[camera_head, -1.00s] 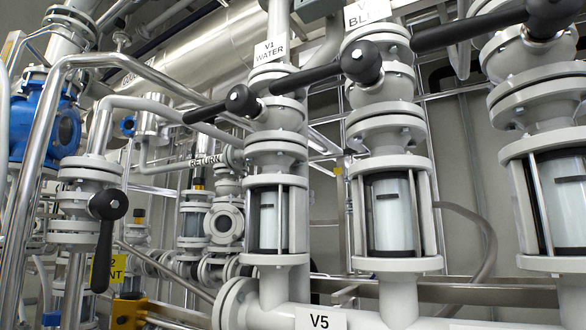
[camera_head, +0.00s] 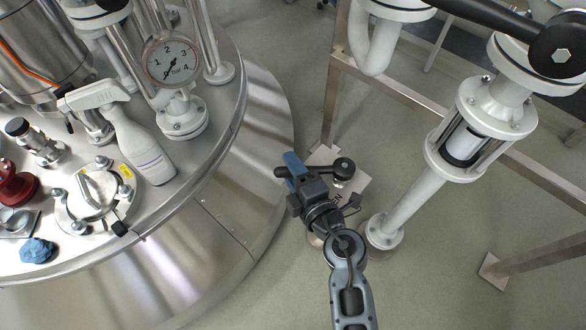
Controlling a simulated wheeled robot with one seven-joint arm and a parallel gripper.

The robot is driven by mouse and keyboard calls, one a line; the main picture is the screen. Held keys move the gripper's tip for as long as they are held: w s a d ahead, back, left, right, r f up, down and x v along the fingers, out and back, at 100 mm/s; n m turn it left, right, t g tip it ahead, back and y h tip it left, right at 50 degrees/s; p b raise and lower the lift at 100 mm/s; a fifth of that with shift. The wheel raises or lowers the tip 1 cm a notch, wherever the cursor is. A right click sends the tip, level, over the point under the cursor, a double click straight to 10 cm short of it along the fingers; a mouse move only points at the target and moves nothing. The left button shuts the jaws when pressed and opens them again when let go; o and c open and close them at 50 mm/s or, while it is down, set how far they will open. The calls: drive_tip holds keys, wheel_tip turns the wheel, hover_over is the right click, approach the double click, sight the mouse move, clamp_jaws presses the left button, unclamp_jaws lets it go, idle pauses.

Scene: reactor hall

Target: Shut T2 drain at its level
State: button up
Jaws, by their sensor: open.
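My gripper (camera_head: 298,178) is at the middle of the head view, seen from above, with its arm reaching up from the bottom edge. Its jaws are open. Just beyond it is a low valve with a black lever (camera_head: 342,168). The lever's round hub shows right of my gripper, and a black end shows to the left; my gripper hides the stretch between. I cannot tell whether the jaws touch the lever. A white label (camera_head: 352,190) by the valve is mostly hidden, so its name cannot be read.
A large steel tank (camera_head: 225,215) fills the left. On its top are a pressure gauge (camera_head: 172,62), a white spray bottle (camera_head: 140,145), a blue cloth (camera_head: 37,250) and a red knob (camera_head: 15,187). A white pipe with a sight glass (camera_head: 465,145) and a steel frame stand right. Floor shows bottom right.

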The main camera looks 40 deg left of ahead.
drive_tip(key=shift+c, duration=0.2)
clamp_jaws()
idle(0.4)
